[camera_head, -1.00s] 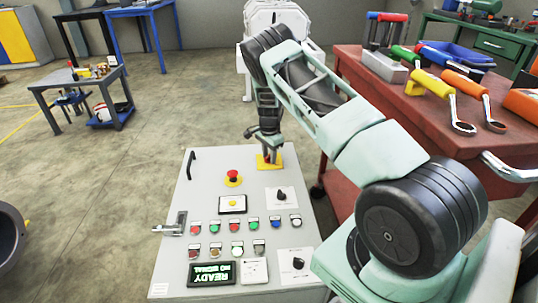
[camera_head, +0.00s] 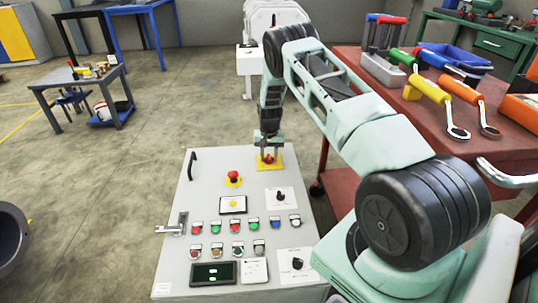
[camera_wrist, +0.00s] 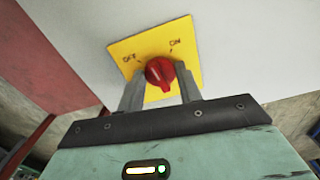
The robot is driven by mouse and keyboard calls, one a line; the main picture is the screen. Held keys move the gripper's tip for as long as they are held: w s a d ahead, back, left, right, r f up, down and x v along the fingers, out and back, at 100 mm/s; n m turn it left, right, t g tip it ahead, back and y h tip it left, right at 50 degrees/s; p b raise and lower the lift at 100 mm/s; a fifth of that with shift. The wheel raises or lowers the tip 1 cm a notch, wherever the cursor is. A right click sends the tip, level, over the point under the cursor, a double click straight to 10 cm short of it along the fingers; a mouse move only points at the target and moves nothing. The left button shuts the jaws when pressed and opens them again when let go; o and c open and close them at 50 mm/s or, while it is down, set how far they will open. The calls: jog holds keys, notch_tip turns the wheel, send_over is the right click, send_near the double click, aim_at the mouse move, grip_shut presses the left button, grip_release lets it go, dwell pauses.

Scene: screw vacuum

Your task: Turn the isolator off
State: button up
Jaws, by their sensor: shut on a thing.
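The isolator is a red rotary knob (camera_wrist: 160,72) on a yellow plate (camera_wrist: 193,55) marked OFF on the left and ON on the right in the wrist view. In the head view the yellow plate (camera_head: 277,165) sits at the panel's far right corner. My gripper (camera_head: 268,156) is at the plate, its fingers on either side of the knob. In the wrist view my gripper (camera_wrist: 161,76) is shut on the knob, whose ridge points down toward my palm. I cannot tell exactly which mark the knob is set to.
The grey control panel (camera_head: 205,170) carries a red emergency stop (camera_head: 233,175), several buttons, rotary switches and a dark display (camera_head: 213,273). A side handle (camera_head: 178,225) sticks out left. A red workbench (camera_head: 400,110) with wrenches stands close on the right.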

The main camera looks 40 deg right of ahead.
aim_at(269, 156)
jog(key=n, duration=0.3)
jog(key=shift+n, duration=0.3)
jog(key=shift+n+p, duration=0.4)
jog(key=shift+n, duration=1.4)
jog(key=o, duration=1)
notch_tip(269, 156, up, 17)
jog(key=p, duration=0.2)
jog(key=shift+r+p, duration=0.2)
jog(key=shift+p, duration=0.15)
